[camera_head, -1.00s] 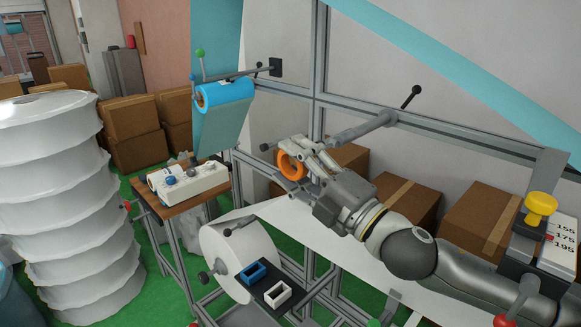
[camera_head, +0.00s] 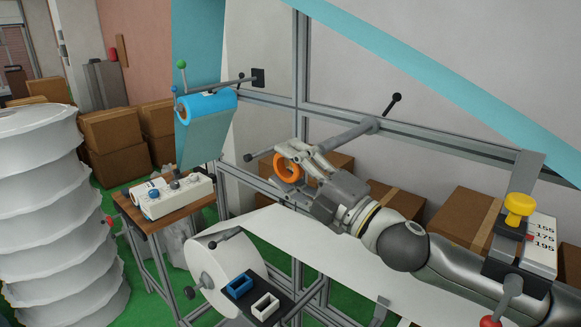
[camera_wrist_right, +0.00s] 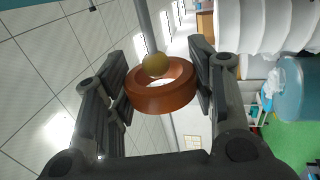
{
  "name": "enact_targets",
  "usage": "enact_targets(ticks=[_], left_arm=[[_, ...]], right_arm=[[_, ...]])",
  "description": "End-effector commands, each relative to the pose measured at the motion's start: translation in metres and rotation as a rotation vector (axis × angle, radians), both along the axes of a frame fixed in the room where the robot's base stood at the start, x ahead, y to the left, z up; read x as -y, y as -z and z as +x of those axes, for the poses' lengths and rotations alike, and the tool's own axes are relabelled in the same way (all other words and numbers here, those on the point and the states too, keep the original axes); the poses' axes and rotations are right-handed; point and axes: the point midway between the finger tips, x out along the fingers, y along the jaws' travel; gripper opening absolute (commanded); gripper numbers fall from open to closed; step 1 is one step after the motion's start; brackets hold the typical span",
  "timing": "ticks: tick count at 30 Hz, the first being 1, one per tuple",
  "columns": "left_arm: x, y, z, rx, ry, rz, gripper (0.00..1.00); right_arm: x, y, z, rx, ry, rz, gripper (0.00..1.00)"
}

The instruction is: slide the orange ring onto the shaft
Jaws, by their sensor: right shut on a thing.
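My right gripper (camera_head: 294,160) is shut on the orange ring (camera_head: 276,170) and holds it up beside the grey shaft (camera_head: 345,136). The shaft juts left from the frame rail and a thin rod with a dark knob (camera_head: 248,157) shows left of the ring. In the head view the rod's line crosses the ring's upper part; I cannot tell whether it passes through. In the right wrist view the ring (camera_wrist_right: 160,97) sits between both fingers, with a tan ball (camera_wrist_right: 155,65) overlapping its upper edge and a grey bar above. My left gripper is not in view.
A blue roll (camera_head: 208,104) hangs on a bracket at left. A white control box (camera_head: 178,195) stands on a small wooden table. Stacked white rolls (camera_head: 50,220) fill the left edge. Below the ring are a white sheet (camera_head: 300,235) and blue and white blocks; cardboard boxes (camera_head: 462,220) stand behind.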

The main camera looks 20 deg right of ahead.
Motion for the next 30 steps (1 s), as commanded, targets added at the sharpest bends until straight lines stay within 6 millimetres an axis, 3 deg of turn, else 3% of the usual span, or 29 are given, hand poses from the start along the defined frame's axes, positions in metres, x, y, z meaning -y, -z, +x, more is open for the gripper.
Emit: enact_targets(ticks=[30], left_arm=[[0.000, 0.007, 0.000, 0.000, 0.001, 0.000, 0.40]], right_arm=[[0.041, 0.000, 0.024, 0.000, 0.001, -0.001, 0.29]])
